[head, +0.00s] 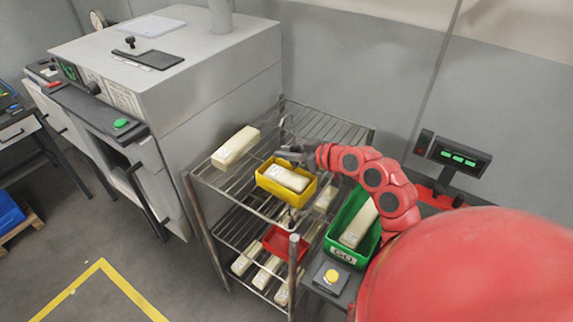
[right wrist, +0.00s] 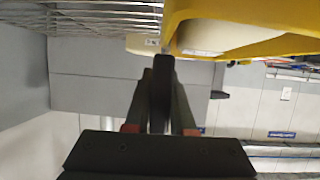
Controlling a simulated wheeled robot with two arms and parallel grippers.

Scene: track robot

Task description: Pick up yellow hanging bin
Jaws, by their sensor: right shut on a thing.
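The yellow hanging bin (head: 272,188) is on the upper level of the wire rack, with a cream block (head: 288,178) lying in it. My right gripper (head: 291,154) reaches in from the right and is shut on the bin's back edge. In the right wrist view the closed fingers (right wrist: 162,66) meet the yellow bin (right wrist: 235,22) at the top. The exact contact on the rim is partly hidden. I cannot tell if the bin is lifted clear of the shelf. My left gripper is out of view.
The wire rack (head: 233,189) has another cream block (head: 236,147) left of the bin. A red bin (head: 285,243) and several blocks sit on the lower shelf. A green bin (head: 347,222) stands right, under my arm. A large grey machine (head: 200,70) borders the rack's left.

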